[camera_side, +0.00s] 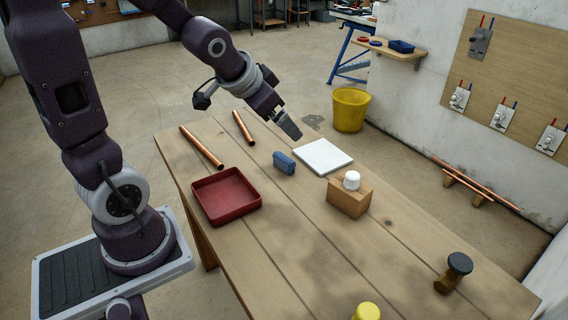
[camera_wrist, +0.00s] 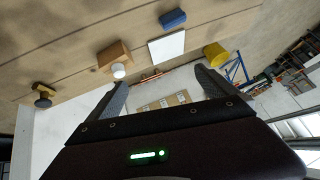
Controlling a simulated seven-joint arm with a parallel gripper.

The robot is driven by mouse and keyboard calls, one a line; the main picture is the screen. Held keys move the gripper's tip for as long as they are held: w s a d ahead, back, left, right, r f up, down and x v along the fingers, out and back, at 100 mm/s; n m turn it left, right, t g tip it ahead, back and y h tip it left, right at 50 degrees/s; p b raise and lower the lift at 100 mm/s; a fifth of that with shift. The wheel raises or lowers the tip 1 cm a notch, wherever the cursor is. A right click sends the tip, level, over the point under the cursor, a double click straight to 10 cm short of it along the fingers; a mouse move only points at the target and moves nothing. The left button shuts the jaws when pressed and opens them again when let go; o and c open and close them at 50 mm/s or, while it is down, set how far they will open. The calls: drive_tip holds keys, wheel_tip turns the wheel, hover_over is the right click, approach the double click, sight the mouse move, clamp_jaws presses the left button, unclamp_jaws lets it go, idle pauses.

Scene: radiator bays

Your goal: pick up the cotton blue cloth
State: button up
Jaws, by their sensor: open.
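The blue cloth (camera_side: 284,163) is a small folded block lying on the wooden table, left of a white square tile. In the wrist view the cloth (camera_wrist: 172,18) shows near the top edge, beyond the fingers. My gripper (camera_side: 290,128) is above the table, higher than the cloth and apart from it. Its two fingers also show spread in the wrist view (camera_wrist: 160,92), with nothing between them. The gripper is open and empty.
The white tile (camera_side: 323,157) lies right beside the cloth. A red tray (camera_side: 226,196) and copper pipes (camera_side: 201,147) lie to the left.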

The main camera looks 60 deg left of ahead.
drive_tip(key=w+a+f+t, duration=0.1)
drive_tip(key=w+a+f, duration=0.55)
drive_tip(key=f, duration=0.35)
drive_tip(key=n+t+h, duration=0.1)
drive_tip(key=t, duration=0.3)
approach(280, 160)
drive_tip(key=x, duration=0.2)
drive_tip(key=d+x, duration=0.1)
drive_tip(key=x, duration=0.1)
drive_tip(key=shift+w+f, duration=0.15)
drive_tip(key=shift+w, duration=0.15)
drive_tip(key=shift+s+a+f+n, duration=0.1)
drive_tip(key=shift+s+f+n, duration=0.1)
drive_tip(key=shift+s+n, duration=0.1)
drive_tip(key=shift+f+t, duration=0.1)
drive_tip(key=shift+t, duration=0.2)
drive_tip(key=x, duration=0.6)
drive_tip(key=shift+w+a, duration=0.35)
drive_tip(key=shift+w, duration=0.1)
drive_tip(key=c, duration=1.5)
